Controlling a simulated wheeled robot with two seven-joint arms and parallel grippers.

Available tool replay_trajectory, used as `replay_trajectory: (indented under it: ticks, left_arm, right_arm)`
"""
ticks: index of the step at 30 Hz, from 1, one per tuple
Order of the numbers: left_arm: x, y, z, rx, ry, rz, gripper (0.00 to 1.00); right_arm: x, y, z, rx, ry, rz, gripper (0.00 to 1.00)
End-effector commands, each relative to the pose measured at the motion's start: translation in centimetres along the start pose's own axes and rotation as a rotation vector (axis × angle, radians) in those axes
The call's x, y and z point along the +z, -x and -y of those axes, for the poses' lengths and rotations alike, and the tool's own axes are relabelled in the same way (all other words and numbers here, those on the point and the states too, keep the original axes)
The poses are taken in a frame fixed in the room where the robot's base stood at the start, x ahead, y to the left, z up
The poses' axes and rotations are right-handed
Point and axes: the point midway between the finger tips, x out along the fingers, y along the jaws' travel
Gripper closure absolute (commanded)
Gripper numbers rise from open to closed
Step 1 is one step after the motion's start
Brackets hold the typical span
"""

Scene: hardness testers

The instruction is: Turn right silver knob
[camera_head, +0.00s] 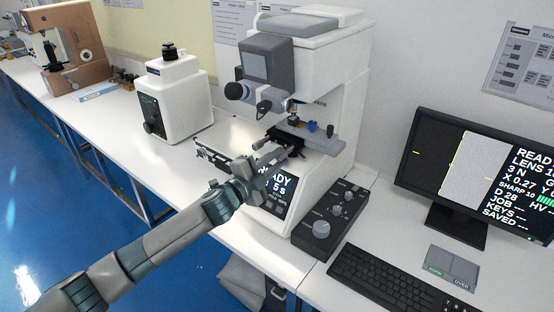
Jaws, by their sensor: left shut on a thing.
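The white hardness tester (335,105) stands on the bench in the middle of the view, with its dark stage (290,137) under the lens. My left gripper (279,150) reaches the front of this stage and is shut on a small silver knob there. The fingers and wrist hide most of the knob, so its turn angle cannot be told. My left arm comes in from the lower left and partly covers the tester's lit display (279,187). My right gripper is not in view.
A black control box with a silver dial (321,228) lies in front of the tester. A keyboard (385,281) and monitor (478,175) stand at the right. A smaller white machine (177,98) stands left of the tester. The bench between them is mostly clear.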

Motion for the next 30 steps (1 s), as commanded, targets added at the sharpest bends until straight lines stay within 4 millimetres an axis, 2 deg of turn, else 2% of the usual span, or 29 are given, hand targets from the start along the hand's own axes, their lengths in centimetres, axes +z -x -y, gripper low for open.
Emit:
replay_trajectory:
  ticks: [5, 6, 8, 22, 30]
  left_arm:
    - [0.0, 0.0, -0.1, 0.001, 0.001, 0.000, 1.00]
    - [0.0, 0.0, -0.1, 0.001, 0.002, 0.000, 0.76]
    - [0.0, 0.0, -0.1, 0.001, 0.002, 0.000, 0.62]
    - [0.1, 0.5, -0.1, 0.000, 0.002, 0.000, 0.62]
    - [0.1, 3.1, -0.2, 0.000, 0.000, 0.000, 0.62]
  right_arm:
    - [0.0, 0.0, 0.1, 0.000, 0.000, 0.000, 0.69]
    - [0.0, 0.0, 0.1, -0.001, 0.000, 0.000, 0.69]
    - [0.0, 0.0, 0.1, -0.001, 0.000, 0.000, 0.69]
    - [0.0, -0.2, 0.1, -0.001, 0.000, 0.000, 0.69]
    - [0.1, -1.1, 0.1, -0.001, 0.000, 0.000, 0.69]
